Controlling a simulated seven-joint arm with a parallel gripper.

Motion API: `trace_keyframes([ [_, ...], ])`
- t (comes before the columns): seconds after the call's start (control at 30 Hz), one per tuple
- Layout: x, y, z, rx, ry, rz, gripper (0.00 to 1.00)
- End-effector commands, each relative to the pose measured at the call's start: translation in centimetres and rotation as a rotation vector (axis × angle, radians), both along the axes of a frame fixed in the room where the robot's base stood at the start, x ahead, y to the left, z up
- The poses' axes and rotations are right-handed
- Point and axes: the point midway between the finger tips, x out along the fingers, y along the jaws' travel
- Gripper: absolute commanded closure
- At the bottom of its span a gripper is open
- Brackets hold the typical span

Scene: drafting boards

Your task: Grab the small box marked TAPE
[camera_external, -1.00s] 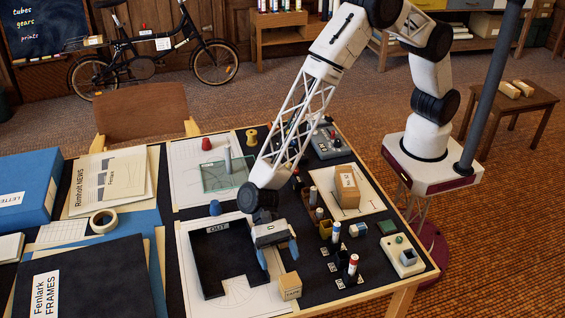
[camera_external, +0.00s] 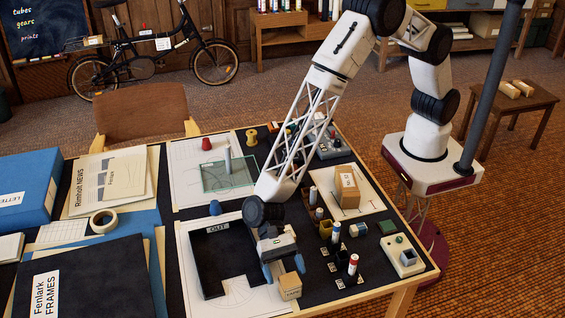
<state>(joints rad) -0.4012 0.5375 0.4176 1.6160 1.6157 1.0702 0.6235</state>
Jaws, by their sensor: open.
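The small box (camera_external: 289,287) is a light wooden cube with a dark marking on its front face, too small to read surely. It sits near the front edge of the table, at the right edge of a white sheet.
A black tray marked OUT (camera_external: 207,262) lies left of my gripper. Upright markers in holders (camera_external: 352,268) stand to the right. A larger cardboard box (camera_external: 347,187) sits on a sheet farther back.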

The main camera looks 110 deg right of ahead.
Motion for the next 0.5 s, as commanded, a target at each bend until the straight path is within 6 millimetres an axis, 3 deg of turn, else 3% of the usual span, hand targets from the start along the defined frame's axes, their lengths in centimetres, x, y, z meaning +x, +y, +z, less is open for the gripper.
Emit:
trace_keyframes([
  [0.23,-0.4,2.6,-1.1,0.0,0.001,0.002,0.17],
  [0.5,-0.4,3.2,-1.3,0.0,0.0,0.0,0.17],
])
